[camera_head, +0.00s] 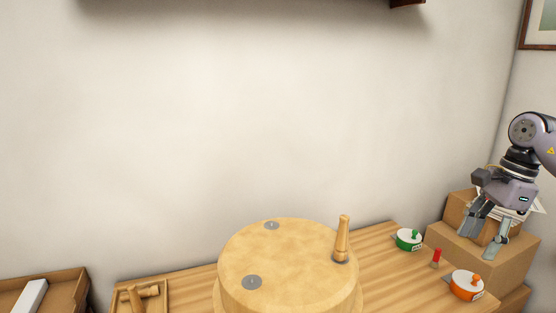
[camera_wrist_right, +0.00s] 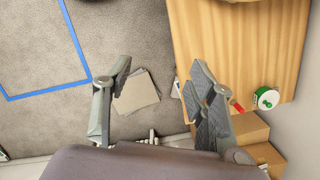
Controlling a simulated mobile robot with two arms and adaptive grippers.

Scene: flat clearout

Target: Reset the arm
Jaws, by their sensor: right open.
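My right gripper (camera_head: 480,244) is at the right of the head view, pointing down in front of the stacked cardboard boxes. It is open, with nothing between its fingers. In the right wrist view the two fingers of the gripper (camera_wrist_right: 160,70) stand wide apart, with carpet and some flat sheets (camera_wrist_right: 137,92) seen beyond them. The right arm comes in from the right edge of the head view. My left gripper does not show in either view.
Cardboard boxes (camera_head: 520,258) stand right. A wooden tray (camera_head: 160,284) is left. Carpet (camera_wrist_right: 130,25) is open.

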